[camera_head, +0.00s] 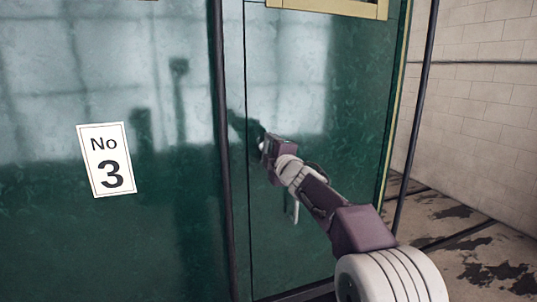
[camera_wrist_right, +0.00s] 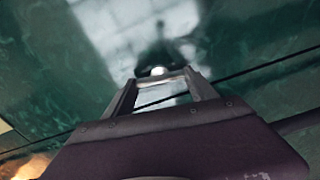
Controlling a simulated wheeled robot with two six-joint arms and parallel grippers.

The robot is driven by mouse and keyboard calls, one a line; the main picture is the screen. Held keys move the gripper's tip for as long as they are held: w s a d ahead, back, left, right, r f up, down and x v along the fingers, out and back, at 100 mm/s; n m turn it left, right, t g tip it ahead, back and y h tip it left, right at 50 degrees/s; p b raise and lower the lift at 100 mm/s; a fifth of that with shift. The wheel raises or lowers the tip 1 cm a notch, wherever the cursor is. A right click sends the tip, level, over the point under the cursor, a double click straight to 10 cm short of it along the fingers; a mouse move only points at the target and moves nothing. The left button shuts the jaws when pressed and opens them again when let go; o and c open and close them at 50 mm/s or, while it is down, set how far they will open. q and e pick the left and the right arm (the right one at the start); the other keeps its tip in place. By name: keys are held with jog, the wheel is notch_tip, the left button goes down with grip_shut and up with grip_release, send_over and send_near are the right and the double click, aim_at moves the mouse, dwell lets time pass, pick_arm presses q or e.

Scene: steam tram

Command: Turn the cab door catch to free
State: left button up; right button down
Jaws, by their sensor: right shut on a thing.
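The green cab door (camera_head: 275,240) fills the middle of the head view, shut flush beside a dark vertical post. My right gripper (camera_head: 265,146) is up against the door near its left edge. A small pale round part of the catch (camera_head: 262,146) shows at its fingertips. In the right wrist view the catch (camera_wrist_right: 158,71) is a pale knob at the tips of the fingers of my right gripper (camera_wrist_right: 160,88), with a light bar across between them. The gripper is shut on the catch, which it partly hides; the catch's exact angle cannot be told. My left gripper is not in view.
A pale upright handle (camera_head: 292,208) is on the door below my right wrist. A white "No 3" plate (camera_head: 106,160) is on the green side panel to the left. A dark handrail (camera_head: 416,120) stands at right, before a tiled wall (camera_head: 480,130) and a stained floor.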

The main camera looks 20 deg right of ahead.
jog(key=shift+n, duration=0.8)
jog(key=shift+c, duration=1.4)
grip_release()
jog(key=shift+s+f+b, duration=0.1)
jog(key=shift+s+b, duration=0.25)
jog(key=shift+b, duration=0.05)
jog(key=s+b, duration=0.1)
jog(key=s, duration=0.7)
jog(key=shift+s+d, duration=0.15)
jog(key=shift+s, duration=0.05)
jog(key=shift+w, duration=0.15)
